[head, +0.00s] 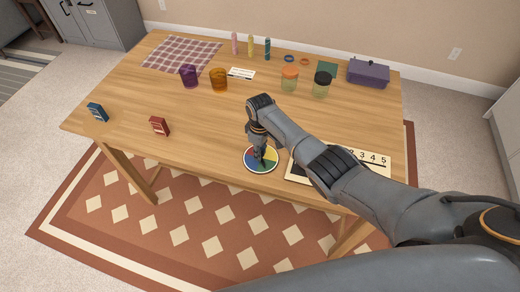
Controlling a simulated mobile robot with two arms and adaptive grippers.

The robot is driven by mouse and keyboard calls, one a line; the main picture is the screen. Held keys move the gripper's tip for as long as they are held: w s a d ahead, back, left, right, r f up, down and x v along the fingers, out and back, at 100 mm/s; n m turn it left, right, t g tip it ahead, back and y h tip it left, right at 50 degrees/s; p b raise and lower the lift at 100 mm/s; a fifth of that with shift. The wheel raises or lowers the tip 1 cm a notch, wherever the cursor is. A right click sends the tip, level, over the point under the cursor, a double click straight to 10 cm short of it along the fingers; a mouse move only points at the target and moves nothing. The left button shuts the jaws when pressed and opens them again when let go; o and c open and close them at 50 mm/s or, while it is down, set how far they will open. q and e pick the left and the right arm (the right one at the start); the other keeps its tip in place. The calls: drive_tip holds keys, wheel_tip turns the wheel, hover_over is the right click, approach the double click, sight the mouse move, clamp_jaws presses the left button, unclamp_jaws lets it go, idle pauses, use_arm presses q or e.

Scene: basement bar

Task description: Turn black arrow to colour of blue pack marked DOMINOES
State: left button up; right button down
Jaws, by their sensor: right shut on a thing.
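A round spinner disc (249,163) with coloured sectors and a white rim lies near the table's front edge. Blue, yellow and green parts show. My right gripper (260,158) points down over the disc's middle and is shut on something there. The black arrow is hidden by the gripper or too small to make out, so its direction cannot be told. My left gripper is not in view.
A white numbered board (376,159) lies right of the disc, partly under my right arm. Purple (189,76) and orange (218,79) cups, two jars (321,85), a checked cloth (181,55) and a purple box (368,72) stand farther back. The table's left front is mostly clear.

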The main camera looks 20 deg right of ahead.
drive_tip(key=m+p, duration=0.1)
drive_tip(key=m, duration=0.3)
drive_tip(key=shift+r+m, duration=0.1)
drive_tip(key=shift+m, duration=0.2)
drive_tip(key=m, duration=0.3)
drive_tip(key=shift+m, duration=0.3)
drive_tip(key=m+p, duration=0.1)
drive_tip(key=m, duration=0.2)
drive_tip(key=shift+d+m, duration=0.1)
drive_tip(key=shift+m, duration=2.1)
drive_tip(key=c, duration=1.1)
unclamp_jaws()
drive_tip(key=shift+c, duration=0.2)
